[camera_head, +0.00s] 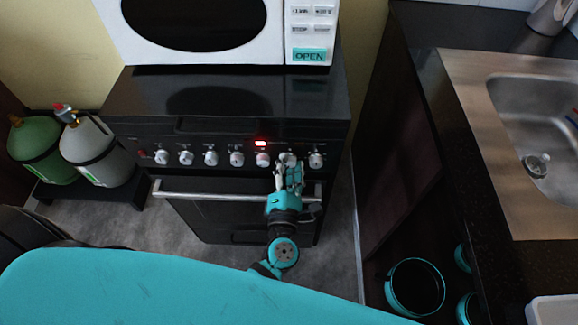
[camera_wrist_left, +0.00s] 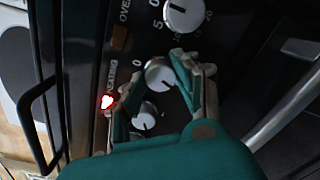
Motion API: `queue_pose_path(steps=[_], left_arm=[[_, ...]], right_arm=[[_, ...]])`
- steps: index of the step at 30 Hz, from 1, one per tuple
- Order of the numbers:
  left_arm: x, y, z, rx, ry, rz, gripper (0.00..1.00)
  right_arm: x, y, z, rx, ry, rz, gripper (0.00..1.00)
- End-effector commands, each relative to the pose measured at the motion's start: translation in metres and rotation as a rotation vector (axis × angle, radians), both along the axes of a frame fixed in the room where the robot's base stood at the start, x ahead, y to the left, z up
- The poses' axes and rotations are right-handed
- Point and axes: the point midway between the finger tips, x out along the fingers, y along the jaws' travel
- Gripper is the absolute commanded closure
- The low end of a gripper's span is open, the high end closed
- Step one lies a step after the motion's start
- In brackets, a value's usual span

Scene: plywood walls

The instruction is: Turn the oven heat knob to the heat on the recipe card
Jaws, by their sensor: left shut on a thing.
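The black oven (camera_head: 235,210) stands ahead with a row of several white knobs along its front panel. My left gripper (camera_head: 289,168) is at a knob (camera_head: 290,158) near the right end of the row. In the left wrist view its fingers are around a white knob (camera_wrist_left: 160,74) with a dark pointer line and a "0" printed near it. The gripper is shut on this knob. A larger knob (camera_wrist_left: 183,15) with printed numbers is beside it, and another knob (camera_wrist_left: 145,116) is partly behind a finger. No recipe card is visible. My right gripper is not in view.
A red light (camera_head: 260,143) glows on the panel. The oven door handle (camera_head: 215,195) runs below the knobs. A white microwave (camera_head: 220,35) sits above. Gas cylinders (camera_head: 97,152) stand at left, a sink counter (camera_head: 480,120) at right.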

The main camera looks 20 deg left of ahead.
Motion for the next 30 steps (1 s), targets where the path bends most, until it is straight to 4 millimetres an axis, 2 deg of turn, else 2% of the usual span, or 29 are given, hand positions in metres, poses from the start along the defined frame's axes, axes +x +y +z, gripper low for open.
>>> queue_pose_path(steps=[6, 7, 12, 19, 23, 26, 30], left_arm=[[-0.001, 0.002, -0.002, 0.001, 0.004, 0.003, 1.0], [-0.001, 0.002, -0.002, 0.001, 0.004, 0.003, 0.65], [-0.001, 0.001, -0.002, 0.001, 0.003, 0.002, 0.46], [-0.001, 0.0, -0.001, 0.002, 0.002, 0.0, 0.46], [-0.008, -0.002, -0.001, 0.001, 0.004, 0.0, 0.46], [-0.024, -0.005, -0.002, 0.002, 0.005, -0.001, 0.46], [-0.053, -0.012, -0.001, 0.002, 0.007, -0.002, 0.46]], right_arm=[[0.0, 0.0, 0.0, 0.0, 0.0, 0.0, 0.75], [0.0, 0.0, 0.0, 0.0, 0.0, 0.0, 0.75], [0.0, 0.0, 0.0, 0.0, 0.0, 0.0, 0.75], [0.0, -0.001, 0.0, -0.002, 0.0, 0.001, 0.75], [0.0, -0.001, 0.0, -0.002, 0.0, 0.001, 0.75], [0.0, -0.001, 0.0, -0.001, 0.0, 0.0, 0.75], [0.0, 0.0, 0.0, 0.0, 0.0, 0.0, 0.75]])
